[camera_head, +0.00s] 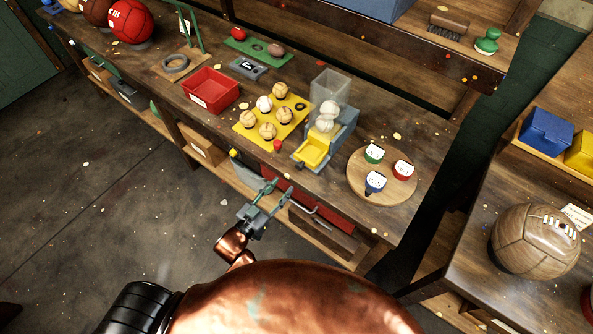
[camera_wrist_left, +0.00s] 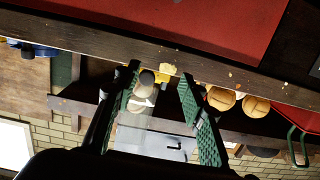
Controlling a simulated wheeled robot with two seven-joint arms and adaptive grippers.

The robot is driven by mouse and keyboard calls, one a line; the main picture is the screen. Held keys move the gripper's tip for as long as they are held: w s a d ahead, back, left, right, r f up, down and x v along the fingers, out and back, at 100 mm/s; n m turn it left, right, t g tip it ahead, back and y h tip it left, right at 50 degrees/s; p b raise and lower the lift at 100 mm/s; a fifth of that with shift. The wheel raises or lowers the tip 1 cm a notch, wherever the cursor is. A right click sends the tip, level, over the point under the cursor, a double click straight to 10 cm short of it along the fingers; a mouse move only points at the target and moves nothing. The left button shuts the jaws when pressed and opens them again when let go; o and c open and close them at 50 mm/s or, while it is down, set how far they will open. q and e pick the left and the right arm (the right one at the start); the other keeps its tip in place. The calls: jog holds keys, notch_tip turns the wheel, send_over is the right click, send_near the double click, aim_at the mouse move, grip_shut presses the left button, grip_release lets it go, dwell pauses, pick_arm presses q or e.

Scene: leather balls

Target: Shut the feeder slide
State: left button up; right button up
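The feeder (camera_head: 343,128) stands near the front edge of the workbench. It has a grey-blue body and a clear hopper (camera_head: 329,86) with pale balls stacked in it. Its yellow slide (camera_head: 314,150) sticks out at the front, toward the bench edge. My left gripper (camera_head: 281,188) is open and empty, in front of the bench edge and apart from the slide. In the left wrist view its two green fingers are spread (camera_wrist_left: 161,76). Beyond them show balls and a small yellow part (camera_wrist_left: 166,71), probably of the feeder. My right gripper is not in view.
A yellow mat (camera_head: 243,127) with several balls lies left of the feeder, with a small red piece (camera_head: 277,145) at its corner. A red bin (camera_head: 211,90) stands farther left. Open drawers sit below.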

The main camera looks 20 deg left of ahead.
aim_at(298, 168)
pick_arm(q)
jog(key=shift+t+h, duration=0.3)
jog(key=shift+h, duration=0.1)
jog(key=w+d+r, duration=0.1)
jog(key=w, duration=0.1)
jog(key=w+d+r, duration=0.1)
jog(key=w, duration=0.2)
jog(key=w+d+r, duration=0.1)
jog(key=w, duration=0.1)
jog(key=shift+w+d+r, duration=0.15)
jog(key=shift+d, duration=0.25)
jog(key=shift+c, duration=0.5)
grip_shut()
